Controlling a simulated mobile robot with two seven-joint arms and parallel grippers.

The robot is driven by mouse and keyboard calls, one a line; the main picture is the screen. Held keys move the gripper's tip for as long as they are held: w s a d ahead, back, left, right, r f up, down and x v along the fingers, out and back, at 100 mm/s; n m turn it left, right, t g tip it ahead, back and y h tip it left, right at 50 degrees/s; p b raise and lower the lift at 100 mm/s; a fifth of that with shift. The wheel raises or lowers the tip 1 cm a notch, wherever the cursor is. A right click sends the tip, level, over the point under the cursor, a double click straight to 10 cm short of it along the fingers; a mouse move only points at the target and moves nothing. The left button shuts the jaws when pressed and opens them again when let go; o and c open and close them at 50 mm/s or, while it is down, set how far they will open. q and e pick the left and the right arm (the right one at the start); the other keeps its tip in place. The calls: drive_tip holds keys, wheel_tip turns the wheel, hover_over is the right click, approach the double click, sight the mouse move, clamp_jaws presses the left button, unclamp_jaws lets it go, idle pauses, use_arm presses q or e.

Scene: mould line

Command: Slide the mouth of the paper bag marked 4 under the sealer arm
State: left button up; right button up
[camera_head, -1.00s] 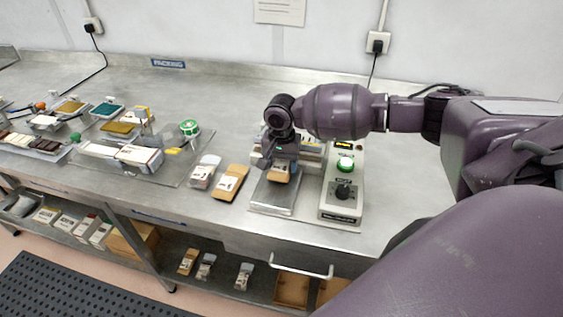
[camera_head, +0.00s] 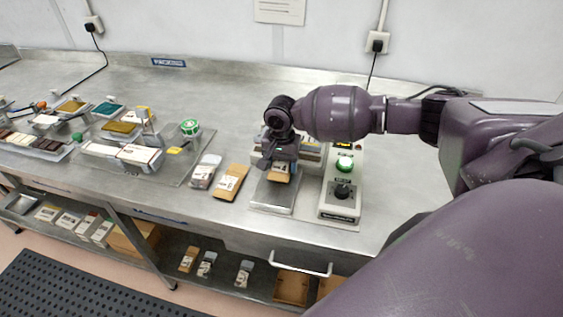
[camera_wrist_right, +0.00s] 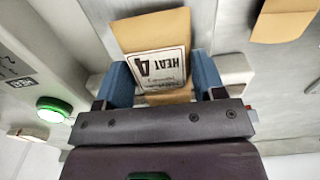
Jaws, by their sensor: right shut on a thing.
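The paper bag marked 4 (camera_head: 279,177) is tan with a white label. The gripper and bag are over the sealer's metal plate (camera_head: 272,198). The sealer arm is largely hidden behind my gripper, so I cannot tell whether the bag's mouth is under it. My left gripper is not in view.
The sealer's control box (camera_head: 341,202) with a green button (camera_head: 344,164) stands just right of the plate. Another tan bag (camera_head: 231,183) and a clear-fronted bag (camera_head: 204,172) lie to the left. Trays and boxes fill the far left. The bench (camera_head: 235,120) behind is clear.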

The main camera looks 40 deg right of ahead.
drive_tip(key=o, duration=1)
drive_tip(key=shift+c, duration=0.2)
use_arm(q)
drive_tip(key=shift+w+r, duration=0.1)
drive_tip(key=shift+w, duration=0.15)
use_arm(e)
drive_tip(key=shift+o, duration=0.2)
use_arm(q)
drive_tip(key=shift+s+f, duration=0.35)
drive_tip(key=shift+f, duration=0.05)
use_arm(e)
wheel_tip(320, 180, up, 11)
drive_tip(key=shift+f, duration=0.15)
drive_tip(key=shift+s, duration=0.1)
